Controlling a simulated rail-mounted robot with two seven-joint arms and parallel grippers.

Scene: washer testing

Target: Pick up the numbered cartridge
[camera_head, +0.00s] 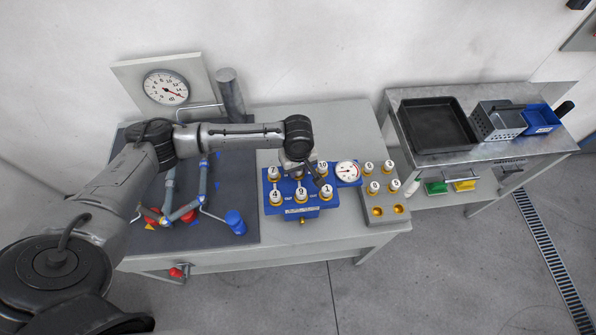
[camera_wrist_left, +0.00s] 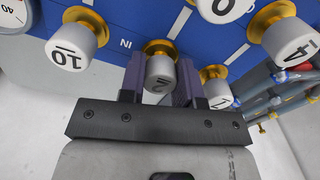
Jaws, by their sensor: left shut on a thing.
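White-capped numbered cartridges with brass collars sit in a blue block (camera_head: 300,211). In the head view I read 7 (camera_head: 273,173), 10 (camera_head: 322,168), 4 (camera_head: 276,196), 9 (camera_head: 300,194) and 1 (camera_head: 326,191). My left gripper (camera_head: 298,172) reaches down at the back row, between 7 and 10, and hides the cartridge there. In the left wrist view, the gripper (camera_wrist_left: 160,88) is shut on a cartridge (camera_wrist_left: 160,70), whose partly shaded number looks like 2. Its brass collar still touches the block. Cartridge 10 (camera_wrist_left: 76,45) is beside it. My right gripper is out of view.
A grey rack (camera_head: 386,222) to the right holds several cartridges and has two empty brass sockets at its front. A small gauge (camera_head: 347,171) stands between. Blue-grey pipework (camera_head: 203,180) is on the left. A metal side table (camera_head: 470,158) carries a black tray (camera_head: 436,127).

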